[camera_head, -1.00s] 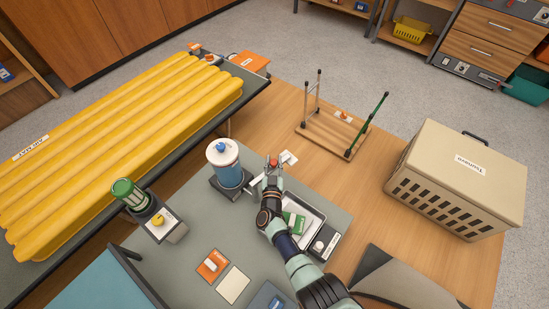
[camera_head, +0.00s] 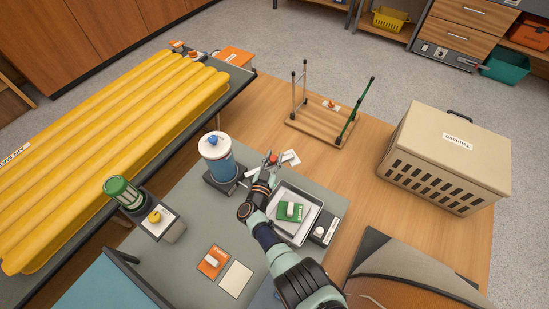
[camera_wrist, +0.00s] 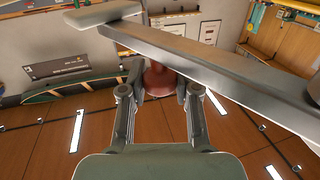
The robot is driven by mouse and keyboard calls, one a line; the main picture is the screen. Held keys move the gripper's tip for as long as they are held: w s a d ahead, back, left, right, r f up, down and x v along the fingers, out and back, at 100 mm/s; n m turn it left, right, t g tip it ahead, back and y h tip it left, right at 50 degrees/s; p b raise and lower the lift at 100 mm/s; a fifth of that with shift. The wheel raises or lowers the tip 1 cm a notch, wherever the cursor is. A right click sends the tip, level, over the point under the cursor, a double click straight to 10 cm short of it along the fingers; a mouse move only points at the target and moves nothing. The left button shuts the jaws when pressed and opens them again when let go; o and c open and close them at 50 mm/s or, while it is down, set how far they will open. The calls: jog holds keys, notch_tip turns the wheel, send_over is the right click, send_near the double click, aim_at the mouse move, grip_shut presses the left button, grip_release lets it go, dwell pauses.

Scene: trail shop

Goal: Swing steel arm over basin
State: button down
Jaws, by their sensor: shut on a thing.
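The steel arm (camera_wrist: 215,60) is a grey bar that crosses the top of the wrist view, with a pale flat piece near its left end. In the head view it runs from beside a blue canister (camera_head: 220,161) toward a white plate (camera_head: 291,157). My gripper (camera_head: 269,162) is shut on a red knob (camera_wrist: 158,78) at the arm. The basin appears to be the shallow metal tray (camera_head: 313,203), with a green pad inside. The arm's white end shows behind the tray's far edge, not above its middle. My wrist hides part of the tray's left side.
A green-capped lantern (camera_head: 124,193) stands left. Orange and cream cards (camera_head: 236,279) lie in front. A small wooden stand with upright posts (camera_head: 318,132) is behind, and a beige carrier (camera_head: 455,150) is right. A yellow sleeping mat (camera_head: 110,140) lies on the left table.

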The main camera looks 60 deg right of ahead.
aim_at(273, 158)
jog(key=c, duration=0.8)
grip_release()
jog(key=shift+c, duration=0.2)
notch_tip(273, 158, up, 10)
